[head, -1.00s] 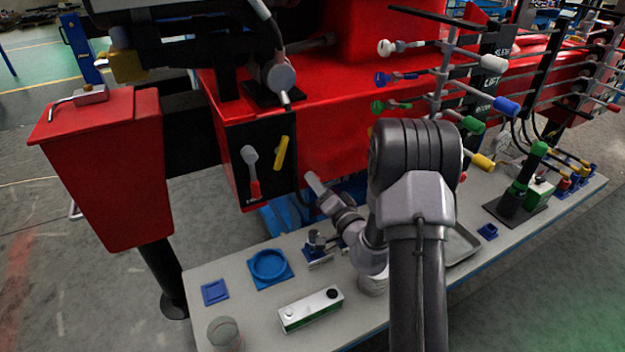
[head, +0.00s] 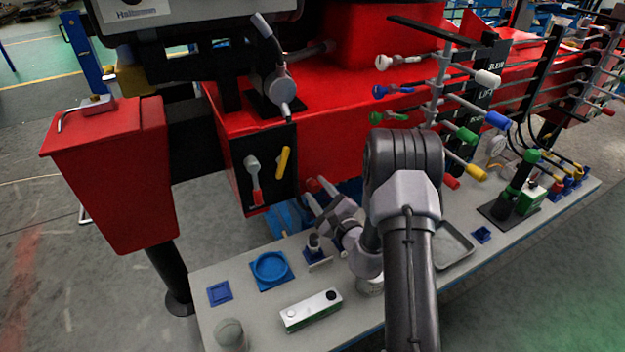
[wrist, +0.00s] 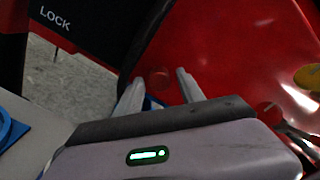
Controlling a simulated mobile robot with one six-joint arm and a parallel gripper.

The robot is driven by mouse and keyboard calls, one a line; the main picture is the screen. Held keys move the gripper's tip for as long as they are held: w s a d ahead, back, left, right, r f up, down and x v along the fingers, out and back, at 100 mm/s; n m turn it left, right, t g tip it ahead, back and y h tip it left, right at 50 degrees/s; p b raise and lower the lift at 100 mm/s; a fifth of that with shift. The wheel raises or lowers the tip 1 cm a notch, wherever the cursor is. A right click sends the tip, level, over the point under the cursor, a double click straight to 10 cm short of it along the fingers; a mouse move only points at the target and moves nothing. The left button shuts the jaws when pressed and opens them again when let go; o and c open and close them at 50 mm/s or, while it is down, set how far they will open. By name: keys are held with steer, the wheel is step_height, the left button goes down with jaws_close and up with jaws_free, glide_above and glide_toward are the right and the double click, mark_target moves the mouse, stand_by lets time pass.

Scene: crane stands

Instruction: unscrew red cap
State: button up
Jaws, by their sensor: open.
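A round red cap (wrist: 158,78) sits on the red crane body in the wrist view, between the two fingertips and seemingly beyond them. In the head view the small red cap (head: 313,184) shows right by the fingertips, low on the crane body. My gripper (head: 318,192) is open and empty, its fingers pointing at the crane body. The wrist view also shows the spread fingers (wrist: 160,77). I cannot tell how much gap is left between the fingertips and the cap.
The grey table (head: 240,300) below holds a blue round holder (head: 271,268), a blue square tray (head: 219,293), a white-green box (head: 311,309) and a metal tray (head: 453,246). A black panel (head: 264,168) with levers is left of the cap. Coloured levers (head: 465,135) stand right.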

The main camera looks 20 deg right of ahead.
steer(key=m+p, duration=0.1)
steer(key=m, duration=0.1)
steer(key=m+p, duration=0.1)
steer(key=shift+r+m, duration=0.2)
steer(key=shift+m, duration=0.2)
steer(key=shift+f+m, duration=0.15)
steer(key=shift+m, duration=0.55)
steer(key=m+p, duration=0.2)
steer(key=m, duration=0.1)
steer(key=shift+m, duration=0.3)
steer(key=shift+m+p, duration=0.35)
steer(key=shift+m, duration=0.35)
steer(key=m+p, duration=0.1)
steer(key=m, duration=0.2)
steer(key=shift+p, duration=0.4)
steer(key=shift+f+m, duration=0.1)
steer(key=shift+m, duration=1.1)
